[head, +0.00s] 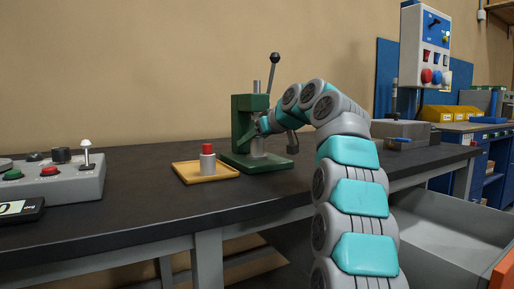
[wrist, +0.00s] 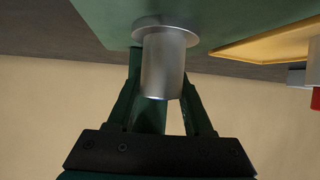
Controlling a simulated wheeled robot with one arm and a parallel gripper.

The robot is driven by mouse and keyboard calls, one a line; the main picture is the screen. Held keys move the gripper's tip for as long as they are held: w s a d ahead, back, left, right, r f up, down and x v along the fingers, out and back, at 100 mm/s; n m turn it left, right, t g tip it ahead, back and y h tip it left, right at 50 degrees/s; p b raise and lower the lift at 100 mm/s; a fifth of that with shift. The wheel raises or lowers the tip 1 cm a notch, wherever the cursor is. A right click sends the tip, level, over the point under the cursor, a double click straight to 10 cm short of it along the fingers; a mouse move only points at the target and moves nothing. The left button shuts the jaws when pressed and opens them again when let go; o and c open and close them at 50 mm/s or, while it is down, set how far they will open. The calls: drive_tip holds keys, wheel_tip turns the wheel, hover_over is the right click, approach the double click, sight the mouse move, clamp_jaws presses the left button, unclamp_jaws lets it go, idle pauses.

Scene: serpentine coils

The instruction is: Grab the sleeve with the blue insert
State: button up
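A plain silver cylinder with a flange (wrist: 163,65) stands on the green base of a press; I take it for a sleeve. In the head view it shows as a small grey cylinder (head: 257,147) at the press. Another sleeve, grey with a red top (head: 208,160), stands on a yellow tray (head: 190,176).
The green press (head: 243,115) has a tall lever (head: 272,73) rising above my arm. A grey control box (head: 50,184) with buttons stands at the left of the dark bench (head: 160,215). An open grey drawer (head: 450,240) is at lower right.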

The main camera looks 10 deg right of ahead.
clamp_jaws()
drive_tip(key=shift+r, duration=0.15)
idle(0.4)
